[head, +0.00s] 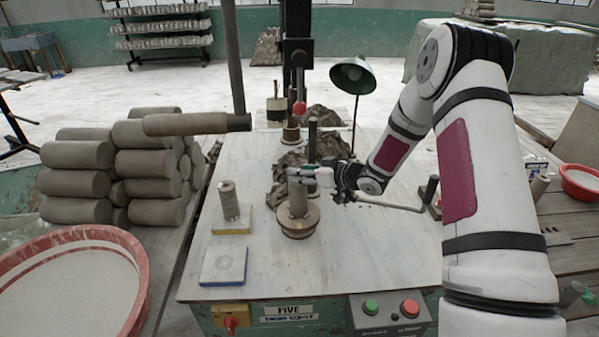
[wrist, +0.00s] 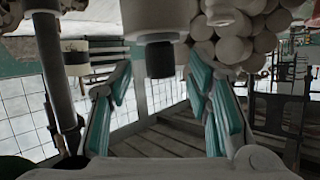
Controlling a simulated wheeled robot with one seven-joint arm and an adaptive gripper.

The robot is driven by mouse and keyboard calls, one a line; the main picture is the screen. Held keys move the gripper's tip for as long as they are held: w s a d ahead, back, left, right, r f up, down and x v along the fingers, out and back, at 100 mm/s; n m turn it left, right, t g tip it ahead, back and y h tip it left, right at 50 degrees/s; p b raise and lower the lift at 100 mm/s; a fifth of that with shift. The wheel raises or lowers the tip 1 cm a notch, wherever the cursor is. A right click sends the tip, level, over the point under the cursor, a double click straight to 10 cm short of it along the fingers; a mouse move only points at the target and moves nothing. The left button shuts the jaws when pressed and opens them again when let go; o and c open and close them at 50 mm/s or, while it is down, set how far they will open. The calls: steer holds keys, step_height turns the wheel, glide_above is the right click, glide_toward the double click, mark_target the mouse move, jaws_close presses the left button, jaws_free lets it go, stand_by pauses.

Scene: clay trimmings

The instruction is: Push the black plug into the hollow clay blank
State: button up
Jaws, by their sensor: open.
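In the wrist view the plug (wrist: 160,58) projects from the pale blank (wrist: 157,16), ahead of and between the finger lines. How deep it sits is hidden. My gripper (head: 302,173) is open and empty, right of and lower than the plug in the head view. Its teal fingers are spread in the wrist view (wrist: 160,90), with no visible contact with the plug.
An upright clay piece (head: 298,199) on a round wooden base (head: 299,226) is close to my gripper. A vertical pole (head: 233,55) meets the blank's right end in the picture. Stacked clay cylinders (head: 75,182) stand left. The table's front right (head: 370,260) is clear.

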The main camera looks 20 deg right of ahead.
steer(key=v, duration=1)
steer(key=shift+s, duration=0.15)
steer(key=shift+d+r, duration=0.1)
steer(key=shift+r, duration=0.05)
steer(key=s+d+r+m+h, duration=0.1)
steer(key=s+r+h, duration=0.2)
steer(key=r, duration=0.3)
steer(key=s+d+r+m+g+h, duration=0.1)
steer(key=s+r+h, duration=0.25)
steer(key=r, duration=0.35)
steer(key=s+d+r+m+h, duration=0.1)
steer(key=s+r+m+h, duration=0.1)
steer(key=r+h, duration=0.3)
steer(key=s+a+r+g+y, duration=0.1)
steer(key=s+a, duration=0.2)
steer(key=s, duration=0.5)
steer(key=s+a+r+m+g+y, duration=0.1)
steer(key=s+a+g, duration=0.1)
steer(key=s, duration=0.7)
steer(key=s+a+r+g+y, duration=0.1)
steer(key=s+a, duration=0.3)
steer(key=s, duration=0.4)
steer(key=shift+s+a+m+g+b, duration=0.35)
steer(key=shift+a+m+g+b, duration=0.05)
steer(key=shift+y, duration=0.25)
